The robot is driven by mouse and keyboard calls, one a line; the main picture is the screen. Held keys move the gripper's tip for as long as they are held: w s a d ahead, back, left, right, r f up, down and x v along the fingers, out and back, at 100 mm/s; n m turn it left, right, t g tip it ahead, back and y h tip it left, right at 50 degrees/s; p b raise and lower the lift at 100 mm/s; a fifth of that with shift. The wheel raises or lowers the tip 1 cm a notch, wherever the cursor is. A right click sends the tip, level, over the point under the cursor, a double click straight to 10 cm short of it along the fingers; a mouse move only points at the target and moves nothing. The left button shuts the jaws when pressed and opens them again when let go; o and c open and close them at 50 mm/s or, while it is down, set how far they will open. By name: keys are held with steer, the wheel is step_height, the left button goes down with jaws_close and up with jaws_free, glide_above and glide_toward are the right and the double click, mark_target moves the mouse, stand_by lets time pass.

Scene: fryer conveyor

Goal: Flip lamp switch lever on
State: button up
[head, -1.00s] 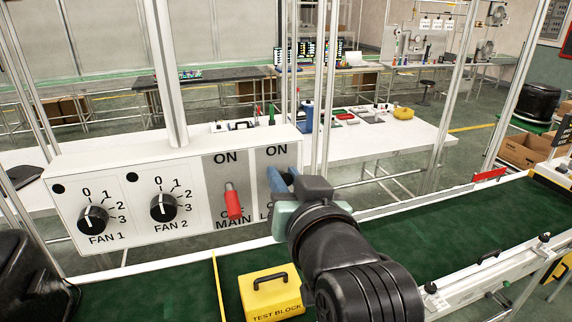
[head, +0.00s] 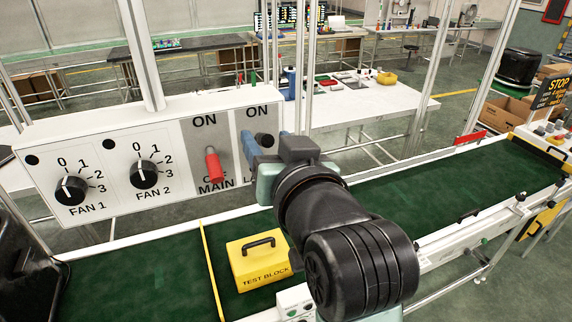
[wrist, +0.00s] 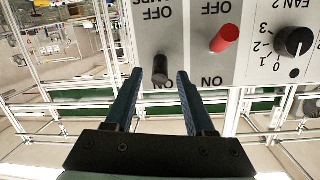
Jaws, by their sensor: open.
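The white control panel (head: 100,190) stands at the left in the head view. Its right grey section carries the black lamp lever (head: 264,140), which sits high, near the ON mark. In the wrist view the panel appears upside down, and the black lever (wrist: 160,72) points toward ON. My gripper (head: 266,148) is at this section, with its blue fingers apart on either side of the lever. In the wrist view a gap shows between the lever and each finger of my gripper (wrist: 160,78). The OFF mark is hidden by my gripper in the head view.
The red main lever (head: 213,164) points down toward OFF, just left of my gripper. Fan knobs (head: 144,173) and (head: 71,190) are further left. A yellow test block (head: 258,262) sits on the green conveyor (head: 450,185) below. A white table (head: 370,115) stands behind.

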steer(key=f+b+v, duration=0.1)
steer(key=b+v, duration=0.5)
steer(key=v, duration=0.3)
steer(key=shift+s+d+r, duration=0.2)
steer(key=shift+s, duration=0.05)
steer(key=shift+b, duration=0.8)
steer(key=b+v, duration=0.2)
steer(key=b, duration=0.2)
steer(key=shift+a+r, duration=0.15)
steer(key=shift+r, duration=0.1)
